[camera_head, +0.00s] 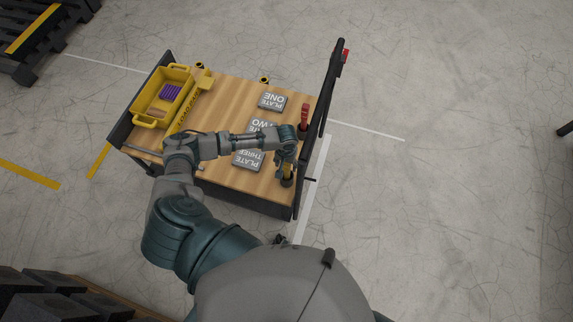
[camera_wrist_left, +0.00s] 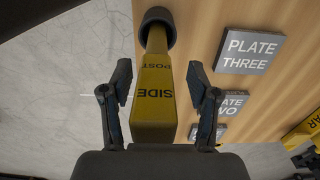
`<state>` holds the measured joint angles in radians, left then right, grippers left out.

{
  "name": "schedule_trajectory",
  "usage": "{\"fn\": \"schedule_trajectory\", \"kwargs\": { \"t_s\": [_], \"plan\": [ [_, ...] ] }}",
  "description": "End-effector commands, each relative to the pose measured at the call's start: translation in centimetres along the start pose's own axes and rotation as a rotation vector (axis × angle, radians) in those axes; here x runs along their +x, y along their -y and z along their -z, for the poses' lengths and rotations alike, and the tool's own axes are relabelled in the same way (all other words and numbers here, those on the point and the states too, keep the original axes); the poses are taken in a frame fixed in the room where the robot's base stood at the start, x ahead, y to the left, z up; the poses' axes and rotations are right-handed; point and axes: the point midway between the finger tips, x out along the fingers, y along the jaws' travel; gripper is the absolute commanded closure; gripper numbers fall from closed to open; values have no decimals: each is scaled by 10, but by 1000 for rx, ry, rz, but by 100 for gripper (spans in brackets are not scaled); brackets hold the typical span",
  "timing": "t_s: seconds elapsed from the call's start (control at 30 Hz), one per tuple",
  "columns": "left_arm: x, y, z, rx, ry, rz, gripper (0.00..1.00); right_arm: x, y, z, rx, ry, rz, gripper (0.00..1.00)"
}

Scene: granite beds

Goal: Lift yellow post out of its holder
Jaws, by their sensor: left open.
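The yellow post (camera_wrist_left: 154,100), lettered "SIDE POST", stands with its far end in a dark round holder (camera_wrist_left: 157,20) in the left wrist view. In the head view the post (camera_head: 287,170) is partly hidden by my gripper, near the cart's near right corner, with the holder (camera_head: 286,182) at its foot. My left gripper (camera_head: 286,165) is at the post. In the left wrist view its open fingers (camera_wrist_left: 159,85) stand on either side of the post, with a gap visible on both sides. My right gripper is not in view.
The wooden cart top (camera_head: 225,100) carries plates one (camera_head: 272,102), two (camera_head: 264,125) and three (camera_head: 247,161). A yellow bin (camera_head: 163,95) with purple items stands at the left end. A red post (camera_head: 304,116) and the dark cart rail (camera_head: 327,90) rise close by at the right.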

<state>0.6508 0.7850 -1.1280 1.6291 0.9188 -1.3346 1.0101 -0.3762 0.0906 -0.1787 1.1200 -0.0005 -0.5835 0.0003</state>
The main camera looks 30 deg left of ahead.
Motion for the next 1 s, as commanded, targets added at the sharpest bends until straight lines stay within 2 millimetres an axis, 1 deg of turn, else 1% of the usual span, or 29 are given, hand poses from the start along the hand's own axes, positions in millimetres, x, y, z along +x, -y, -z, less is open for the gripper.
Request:
{"fn": "schedule_trajectory", "kwargs": {
  "t_s": [0.1, 0.33, 0.37, 0.4, 0.47, 0.5, 0.6, 1.0],
  "plan": [
    [4, -1, 0, 1, -1, 1, 40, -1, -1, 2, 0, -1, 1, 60],
    [5, -1, 0, 1, -1, 0, 40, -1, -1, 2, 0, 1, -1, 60],
    [5, -1, 0, 1, 0, 0, 42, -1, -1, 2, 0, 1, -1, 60],
    [5, 0, 0, 1, 0, 0, 52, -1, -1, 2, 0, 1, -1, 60],
    [5, 0, 0, 1, 0, 0, 67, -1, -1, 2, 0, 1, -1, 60],
    [5, 0, 0, 1, 0, 0, 77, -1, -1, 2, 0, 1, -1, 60],
    [5, 0, 0, 1, 0, 0, 100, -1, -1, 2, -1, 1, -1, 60],
    [4, 0, 0, 0, 0, 1, 100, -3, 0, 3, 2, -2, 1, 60]
  ]
}}
